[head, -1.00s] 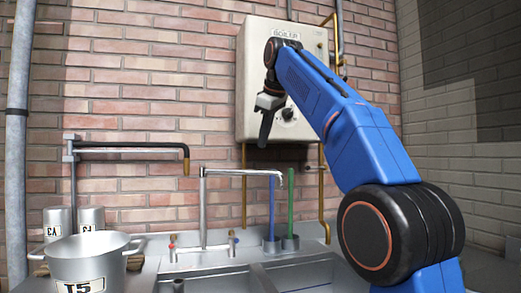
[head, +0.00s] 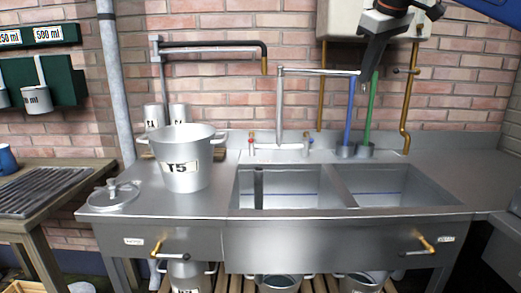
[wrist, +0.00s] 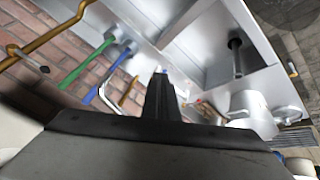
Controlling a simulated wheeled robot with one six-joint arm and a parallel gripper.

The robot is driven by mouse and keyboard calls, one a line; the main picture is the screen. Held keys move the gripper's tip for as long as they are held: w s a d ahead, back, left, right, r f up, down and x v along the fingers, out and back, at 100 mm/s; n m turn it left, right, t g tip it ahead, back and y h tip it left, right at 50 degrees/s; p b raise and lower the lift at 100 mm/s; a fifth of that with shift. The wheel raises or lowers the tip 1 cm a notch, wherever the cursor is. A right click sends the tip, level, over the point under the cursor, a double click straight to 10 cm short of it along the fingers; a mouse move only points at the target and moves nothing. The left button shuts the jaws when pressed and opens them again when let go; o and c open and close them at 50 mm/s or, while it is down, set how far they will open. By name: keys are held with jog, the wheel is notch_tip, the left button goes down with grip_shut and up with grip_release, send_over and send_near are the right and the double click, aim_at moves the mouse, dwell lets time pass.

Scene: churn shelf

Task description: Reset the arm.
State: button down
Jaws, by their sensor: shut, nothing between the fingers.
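My gripper (head: 369,54) is at the top right of the head view, in front of the boiler's lower part and above the sink. Its dark fingers point down and are shut with nothing between them. In the wrist view my gripper (wrist: 162,92) points toward the sink and brick wall, and its fingers are together. Most of my arm is outside the head view; a small blue part shows at the top right corner.
A steel sink unit (head: 340,236) with two basins fills the middle. A pot marked T5 (head: 184,172) stands left, beside a lid (head: 114,197). A tap (head: 281,110), a blue rod (head: 350,115) and a green rod (head: 370,110) rise behind the basins. A slatted table (head: 45,190) stands at far left.

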jog(key=s+f+m, duration=0.2)
jog(key=s+f, duration=0.7)
jog(key=f, duration=0.5)
jog(key=s+d+f+m, duration=0.1)
jog(key=s+f+m, duration=0.1)
jog(key=s+f, duration=0.8)
jog(key=s+d+f+m+g, duration=0.1)
jog(key=s+f, duration=0.8)
jog(key=f, duration=1.1)
jog(key=shift+s+d+f+m, duration=0.2)
jog(key=shift+s+m, duration=0.15)
jog(key=shift+m, duration=0.45)
